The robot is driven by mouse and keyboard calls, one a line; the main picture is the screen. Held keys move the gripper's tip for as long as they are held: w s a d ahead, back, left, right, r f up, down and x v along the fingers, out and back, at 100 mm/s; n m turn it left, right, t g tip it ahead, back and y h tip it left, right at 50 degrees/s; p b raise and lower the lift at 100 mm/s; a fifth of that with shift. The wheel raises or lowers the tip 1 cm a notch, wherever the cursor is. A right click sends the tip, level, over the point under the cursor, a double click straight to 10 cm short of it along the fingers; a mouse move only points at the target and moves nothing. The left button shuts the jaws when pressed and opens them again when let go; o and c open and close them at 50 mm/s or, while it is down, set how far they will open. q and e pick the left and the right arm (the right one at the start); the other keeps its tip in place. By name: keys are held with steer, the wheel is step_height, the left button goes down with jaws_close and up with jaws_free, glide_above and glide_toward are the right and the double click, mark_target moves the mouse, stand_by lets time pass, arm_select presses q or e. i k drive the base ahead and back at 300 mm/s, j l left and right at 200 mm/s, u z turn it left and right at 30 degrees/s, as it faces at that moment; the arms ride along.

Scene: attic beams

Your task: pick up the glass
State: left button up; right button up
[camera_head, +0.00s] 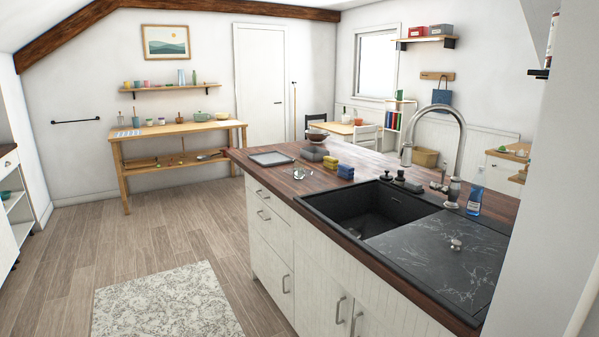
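A small clear object that looks like a glass (300,173) is on the dark wooden counter (262,158), left of the sink and close to the counter's front edge. It is too small to tell whether it stands or lies on its side. Neither of my grippers is in view, and nothing is seen holding the glass.
Beside the glass are a grey tray (271,158), yellow and blue sponges (345,170) and a grey container (314,153). The black sink (367,211) and tall tap (458,140) are to its right. Wooden floor (180,235) and a patterned rug (165,302) lie clear in front.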

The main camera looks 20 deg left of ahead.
mark_target(298, 165)
steer(key=i+j+z, duration=0.2)
steer(key=i+j, duration=0.5)
steer(key=i, duration=0.15)
